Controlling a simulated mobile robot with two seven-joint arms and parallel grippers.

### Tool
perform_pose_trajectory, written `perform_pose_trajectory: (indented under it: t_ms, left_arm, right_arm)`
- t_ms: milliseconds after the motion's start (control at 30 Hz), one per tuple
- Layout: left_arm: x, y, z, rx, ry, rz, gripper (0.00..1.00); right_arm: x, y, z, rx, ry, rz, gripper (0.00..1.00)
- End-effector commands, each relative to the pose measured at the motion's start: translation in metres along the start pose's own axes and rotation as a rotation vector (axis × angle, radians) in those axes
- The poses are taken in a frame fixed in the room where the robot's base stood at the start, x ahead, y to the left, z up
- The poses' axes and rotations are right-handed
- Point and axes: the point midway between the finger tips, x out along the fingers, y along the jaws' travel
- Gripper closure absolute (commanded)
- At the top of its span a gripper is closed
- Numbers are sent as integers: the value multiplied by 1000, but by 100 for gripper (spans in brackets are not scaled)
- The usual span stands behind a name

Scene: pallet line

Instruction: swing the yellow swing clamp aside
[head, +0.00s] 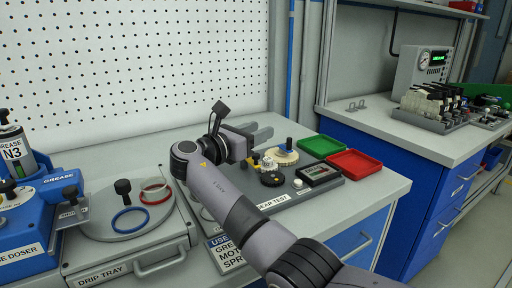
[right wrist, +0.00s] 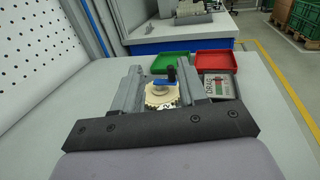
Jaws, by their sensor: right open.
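A small yellow part (head: 256,158), perhaps the swing clamp, shows on the gear test plate (head: 272,201) in the head view, partly hidden by my right arm. A cream gear (head: 283,156) with a dark upright knob (head: 289,143) stands beside it. My right gripper (head: 258,133) is open and empty, above the back of the plate. In the right wrist view the cream gear (right wrist: 160,97), a blue bar and the dark knob (right wrist: 171,75) show between its fingers (right wrist: 160,72). I cannot make out the yellow clamp there. My left gripper is not in view.
A green tray (head: 321,146) and a red tray (head: 354,163) lie beyond the plate. A black knob (head: 272,179) and a small display box (head: 318,173) sit on the plate. A drip tray (head: 130,226) stands left. A pegboard (head: 140,65) is behind.

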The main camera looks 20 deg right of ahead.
Motion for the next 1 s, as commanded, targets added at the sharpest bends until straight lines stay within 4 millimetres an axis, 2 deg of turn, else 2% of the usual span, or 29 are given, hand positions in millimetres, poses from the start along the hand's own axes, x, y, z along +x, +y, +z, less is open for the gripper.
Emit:
perform_pose_trajectory:
  t_ms: [33,300,500,700,1000]
  left_arm:
    - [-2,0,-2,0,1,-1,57]
    - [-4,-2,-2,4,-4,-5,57]
    - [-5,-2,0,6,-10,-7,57]
    - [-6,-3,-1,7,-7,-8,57]
    - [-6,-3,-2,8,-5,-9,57]
  right_arm:
    - [0,0,16,5,-1,0,58]
    - [0,0,83,5,-2,1,58]
    - [1,0,121,2,-2,0,58]
    - [1,1,140,1,-2,0,58]
    - [1,1,142,0,-1,0,58]
